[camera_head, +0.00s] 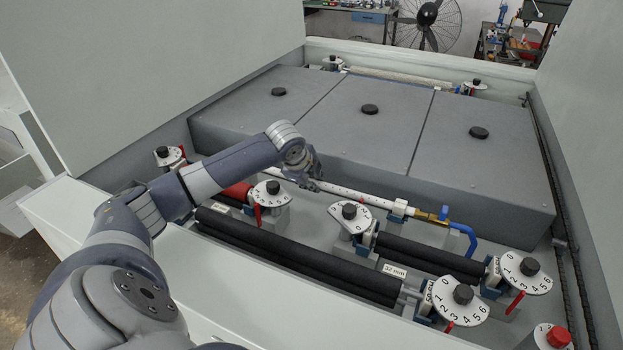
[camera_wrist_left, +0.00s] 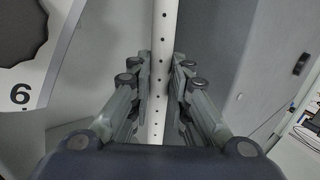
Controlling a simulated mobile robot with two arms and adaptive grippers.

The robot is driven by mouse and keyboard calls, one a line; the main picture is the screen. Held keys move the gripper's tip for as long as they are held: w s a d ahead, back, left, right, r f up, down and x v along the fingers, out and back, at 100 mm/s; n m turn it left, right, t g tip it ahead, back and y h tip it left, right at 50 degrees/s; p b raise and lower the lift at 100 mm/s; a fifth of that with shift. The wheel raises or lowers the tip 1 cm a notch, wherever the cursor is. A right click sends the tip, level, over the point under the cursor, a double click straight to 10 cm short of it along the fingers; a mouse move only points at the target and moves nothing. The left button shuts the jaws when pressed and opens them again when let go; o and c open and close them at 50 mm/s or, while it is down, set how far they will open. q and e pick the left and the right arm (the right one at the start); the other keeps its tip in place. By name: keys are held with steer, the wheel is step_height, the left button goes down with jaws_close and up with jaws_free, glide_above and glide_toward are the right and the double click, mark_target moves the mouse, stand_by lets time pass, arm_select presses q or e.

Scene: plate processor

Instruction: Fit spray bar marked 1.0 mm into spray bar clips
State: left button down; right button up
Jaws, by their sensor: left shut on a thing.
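The spray bar (camera_head: 350,194) is a white tube lying across the machine in front of the grey covers. In the left wrist view the spray bar (camera_wrist_left: 163,30) shows a row of small dark holes. My left gripper (camera_head: 312,184) is shut on the bar left of its middle; its fingers (camera_wrist_left: 158,90) press the tube from both sides. No 1.0 mm marking is legible. My right gripper is not in view.
A blue hose (camera_head: 467,238) runs down from the fitting. Black rollers (camera_head: 300,258) and numbered dials (camera_head: 460,302) with red pointers stand in front of the bar. Grey covers (camera_head: 370,135) with black knobs lie behind. Walls enclose both sides.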

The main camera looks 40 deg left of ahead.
arm_select(q)
steer(key=shift+f, duration=0.1)
steer(key=c, duration=1.5)
jaws_free()
steer(key=shift+b+v, duration=0.75)
steer(key=shift+v, duration=5.4)
